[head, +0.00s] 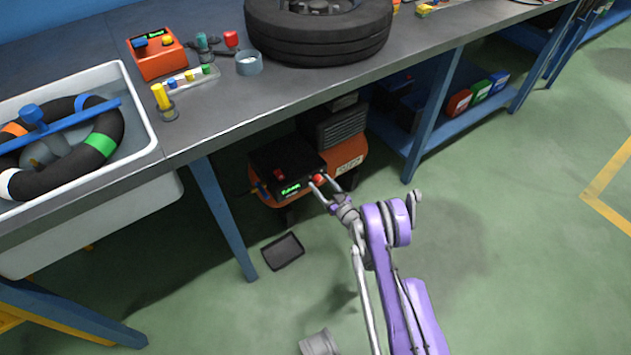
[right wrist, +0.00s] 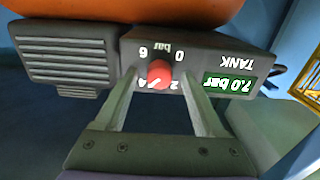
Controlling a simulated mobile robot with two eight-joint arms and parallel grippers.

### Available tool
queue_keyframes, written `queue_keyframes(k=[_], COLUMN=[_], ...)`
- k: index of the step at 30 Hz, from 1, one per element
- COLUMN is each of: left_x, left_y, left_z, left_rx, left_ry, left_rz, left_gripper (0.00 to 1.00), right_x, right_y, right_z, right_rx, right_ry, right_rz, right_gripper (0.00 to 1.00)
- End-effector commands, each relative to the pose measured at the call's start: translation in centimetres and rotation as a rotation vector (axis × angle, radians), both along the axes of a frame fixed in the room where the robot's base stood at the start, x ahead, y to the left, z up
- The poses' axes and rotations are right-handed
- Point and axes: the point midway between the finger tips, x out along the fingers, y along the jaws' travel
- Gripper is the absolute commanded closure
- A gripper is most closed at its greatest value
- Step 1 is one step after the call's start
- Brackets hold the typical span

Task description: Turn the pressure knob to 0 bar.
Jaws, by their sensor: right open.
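The red pressure knob (head: 319,179) is on the front of a dark control box (head: 286,166) on an orange compressor (head: 345,156) under the bench. In the right wrist view, which shows the panel upside down, the knob (right wrist: 160,73) is ringed by the marks 0, 2, 4, 6 and "bar". The green display (right wrist: 228,84) reads 7.0 bar beside the word TANK. My right gripper (head: 324,187) is open, one finger on each side of the knob; whether they touch it is unclear.
The grey bench (head: 210,118) overhangs the compressor, with a blue leg (head: 218,218) to its left. A tyre (head: 318,30) lies on top. A dark flat tray (head: 283,251) is on the floor. Open green floor (head: 520,230) lies to the right.

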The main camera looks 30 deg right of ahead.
Motion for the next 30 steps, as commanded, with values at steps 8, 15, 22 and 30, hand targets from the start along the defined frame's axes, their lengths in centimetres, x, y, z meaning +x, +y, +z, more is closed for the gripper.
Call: queue_keyframes(k=[8, 15, 22, 30], left_x=[-0.02, -0.01, -0.01, -0.01], left_y=[0.0, 0.0, 0.0, 0.0], left_z=[-0.01, 0.0, 0.0, 0.02], left_rx=[0.0, 0.0, 0.0, 0.0], left_ry=[0.0, 0.0, 0.0, 0.0], left_rz=[0.0, 0.0, 0.0, 0.0], left_gripper=[1.0, 1.0, 1.0, 1.0], right_x=[-0.09, -0.08, -0.07, -0.06], right_y=[-0.17, -0.14, -0.15, -0.15], right_z=[0.0, 0.0, 0.0, 0.01], right_rx=[0.0, 0.0, 0.0, -0.008], right_ry=[0.0, 0.0, 0.0, -0.001], right_rz=[0.0, 0.0, -0.001, -0.001], right_gripper=[0.29, 0.56, 0.98, 1.0])
